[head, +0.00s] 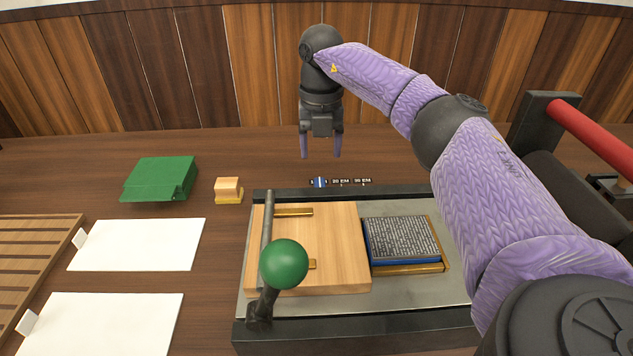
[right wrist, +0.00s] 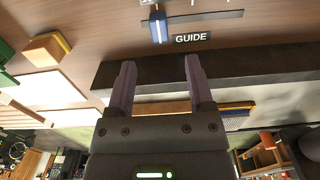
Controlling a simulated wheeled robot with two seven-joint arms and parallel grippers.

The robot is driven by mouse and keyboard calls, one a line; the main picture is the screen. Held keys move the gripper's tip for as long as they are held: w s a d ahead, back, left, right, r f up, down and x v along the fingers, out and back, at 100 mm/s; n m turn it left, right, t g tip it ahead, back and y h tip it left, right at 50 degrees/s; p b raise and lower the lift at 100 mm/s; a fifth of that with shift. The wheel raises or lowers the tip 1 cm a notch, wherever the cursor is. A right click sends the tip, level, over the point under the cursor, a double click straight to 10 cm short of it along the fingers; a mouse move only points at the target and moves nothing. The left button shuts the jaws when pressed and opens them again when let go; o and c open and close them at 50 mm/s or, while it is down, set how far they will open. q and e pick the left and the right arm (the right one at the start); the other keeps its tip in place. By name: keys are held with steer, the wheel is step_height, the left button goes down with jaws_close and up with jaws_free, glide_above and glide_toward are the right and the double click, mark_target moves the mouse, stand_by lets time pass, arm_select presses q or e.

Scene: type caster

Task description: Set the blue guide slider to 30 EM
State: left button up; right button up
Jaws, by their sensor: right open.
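The blue guide slider (head: 319,182) is at the left end of its short scale, just behind the press bed. The 20 EM label (head: 341,181) is to its right, and what looks like the 30 EM label (head: 363,181) is at the right end. My right gripper (head: 321,155) points down, open and empty, above and behind the slider. In the right wrist view the blue slider (right wrist: 158,27) sits on a dark rail (right wrist: 205,19) beside a GUIDE label (right wrist: 193,38), ahead of the spread fingers (right wrist: 157,66) and apart from them. My left gripper is not in view.
The press bed (head: 340,305) holds a wooden block (head: 338,250) and a tray of type (head: 402,240). A lever with a green knob (head: 284,264) rises in front. A green box (head: 160,178), a small wooden block (head: 228,189) and white sheets (head: 138,245) lie to the left.

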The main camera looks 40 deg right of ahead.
mark_target(320, 182)
step_height(320, 182, down, 8)
steer(key=b, duration=0.3)
steer(key=shift+a+r, duration=0.1)
steer(key=shift+r, duration=0.1)
steer(key=shift+f, duration=0.2)
steer(key=c, duration=0.7)
jaws_close()
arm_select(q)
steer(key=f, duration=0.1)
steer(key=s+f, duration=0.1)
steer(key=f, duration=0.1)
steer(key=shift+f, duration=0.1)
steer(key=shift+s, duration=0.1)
